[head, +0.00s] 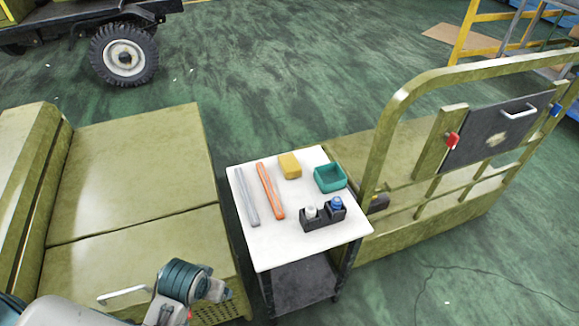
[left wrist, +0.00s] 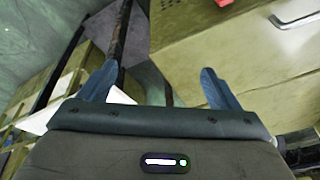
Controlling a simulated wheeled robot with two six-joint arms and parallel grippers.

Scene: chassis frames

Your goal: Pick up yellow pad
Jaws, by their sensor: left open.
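The yellow pad (head: 290,166) is a small block lying at the far edge of a small white-topped table (head: 276,243), near its middle. My left gripper (left wrist: 155,84) is open in the left wrist view, with two blue-grey fingers spread wide and nothing between them. The yellow pad does not show in that view. In the head view my left arm is at the bottom left, below and left of the table, well apart from the pad; its fingers cannot be made out there. My right gripper is not in view.
Left of the pad lie an orange bar (head: 270,190) and a grey bar (head: 246,196). Right of it is a teal open box (head: 330,179); a black holder (head: 323,219) with small bottles stands in front. Olive metal frames (head: 135,160) flank the table on both sides.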

